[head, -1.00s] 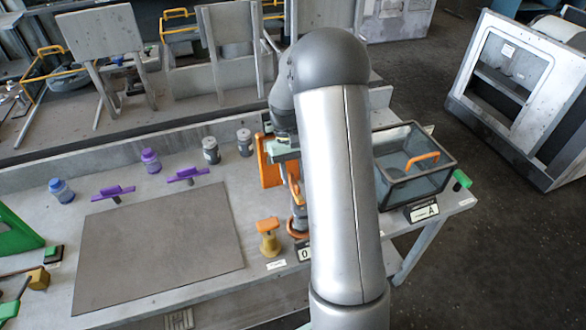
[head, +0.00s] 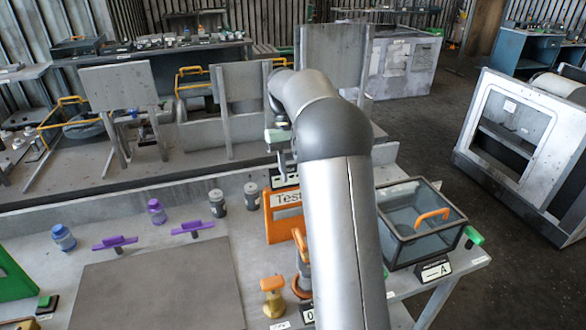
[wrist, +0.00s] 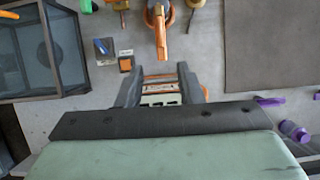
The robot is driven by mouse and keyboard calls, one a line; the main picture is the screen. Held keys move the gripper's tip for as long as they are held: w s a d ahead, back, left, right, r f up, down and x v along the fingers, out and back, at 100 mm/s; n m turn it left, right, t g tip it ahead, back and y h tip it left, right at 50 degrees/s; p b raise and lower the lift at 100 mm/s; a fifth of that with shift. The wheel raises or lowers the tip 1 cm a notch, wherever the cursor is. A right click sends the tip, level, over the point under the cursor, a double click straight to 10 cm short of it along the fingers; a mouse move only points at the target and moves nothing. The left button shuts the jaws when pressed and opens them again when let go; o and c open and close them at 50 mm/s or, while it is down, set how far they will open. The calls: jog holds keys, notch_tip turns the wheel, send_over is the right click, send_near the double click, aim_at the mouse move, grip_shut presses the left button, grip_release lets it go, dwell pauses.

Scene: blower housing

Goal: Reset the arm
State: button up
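My arm (head: 345,230) rises through the middle of the head view and bends away over the bench at a dark grey joint. My gripper (wrist: 160,84) shows in the wrist view with two dark fingers apart. I see no object gripped between them. An orange-framed rack or sign shows through the gap, below the fingers. In the head view the orange "Test" holder (head: 284,215) stands behind my arm, partly hidden by it. The gripper itself is mostly hidden there.
A glass-sided box (head: 408,222) with an orange handle stands right of my arm. An orange-and-yellow part (head: 273,297) is close on the left. Purple-handled tools (head: 115,242), bottles (head: 157,211) and a grey mat (head: 155,290) lie further left. Space above the mat is clear.

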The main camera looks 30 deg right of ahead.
jog(key=shift+r, duration=0.15)
dwell(0.4)
jog(key=s+a+n+t, duration=0.1)
jog(key=s+a+t, duration=0.1)
jog(key=s+a, duration=0.9)
jog(key=s+a+f+t, duration=0.1)
jog(key=s+a+f, duration=0.1)
jog(key=s, duration=0.6)
jog(key=s+a+f+n+t, duration=0.1)
jog(key=s+a+f+t, duration=0.1)
jog(key=s+f, duration=0.3)
jog(key=s, duration=0.3)
jog(key=shift+s+h, duration=0.25)
jog(key=shift+h, duration=0.15)
